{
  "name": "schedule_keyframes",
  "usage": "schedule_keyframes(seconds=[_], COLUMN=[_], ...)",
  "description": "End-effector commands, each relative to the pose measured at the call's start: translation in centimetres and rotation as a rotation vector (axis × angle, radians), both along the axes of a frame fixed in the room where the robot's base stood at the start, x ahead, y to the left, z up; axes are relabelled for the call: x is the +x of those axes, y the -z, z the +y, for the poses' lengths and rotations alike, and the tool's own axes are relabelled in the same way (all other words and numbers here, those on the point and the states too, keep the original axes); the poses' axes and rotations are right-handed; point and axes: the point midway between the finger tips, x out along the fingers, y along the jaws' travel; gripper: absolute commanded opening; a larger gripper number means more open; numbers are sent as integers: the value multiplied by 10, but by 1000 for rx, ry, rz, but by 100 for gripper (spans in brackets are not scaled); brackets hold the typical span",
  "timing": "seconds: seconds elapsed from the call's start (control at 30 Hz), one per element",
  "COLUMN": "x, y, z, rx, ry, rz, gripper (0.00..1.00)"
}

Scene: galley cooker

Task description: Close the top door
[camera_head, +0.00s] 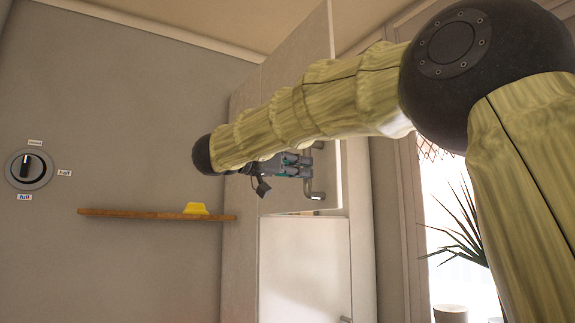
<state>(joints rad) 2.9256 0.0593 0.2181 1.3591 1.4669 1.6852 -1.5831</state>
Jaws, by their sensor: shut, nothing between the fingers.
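The top door (297,55) is a pale panel on the tall cabinet at the centre of the view. Its top edge slants steeply up to the right, so it looks swung partly out, though my arm covers much of it. A metal bar handle (316,195) sits near its lower right side, partly hidden. My gripper (306,166) is below my forearm, in front of the door and beside the handle, with its fingers pointing right. It is shut and empty. I cannot tell whether it touches the door or handle.
A lower cabinet door (303,268) is below, with a small handle (345,319). A wooden shelf (140,214) at left holds a yellow object (196,208). A dial (29,169) is on the left wall. A potted plant (463,238) stands by the window at right.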

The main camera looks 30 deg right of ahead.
Motion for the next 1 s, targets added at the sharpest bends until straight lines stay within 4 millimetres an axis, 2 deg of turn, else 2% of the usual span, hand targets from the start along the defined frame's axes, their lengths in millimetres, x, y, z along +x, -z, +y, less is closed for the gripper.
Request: schedule_keyframes(seconds=[0.2, 0.4, 0.6, 1.0], x=[3, 5, 5, 7], y=[-1, 0, 0, -1], z=[-35, -54, -60, -60], rx=[0, 0, -1, -1], ry=[1, 0, 0, -2], rz=[0, 0, -1, 0], gripper=[0, 0, 0, 0])
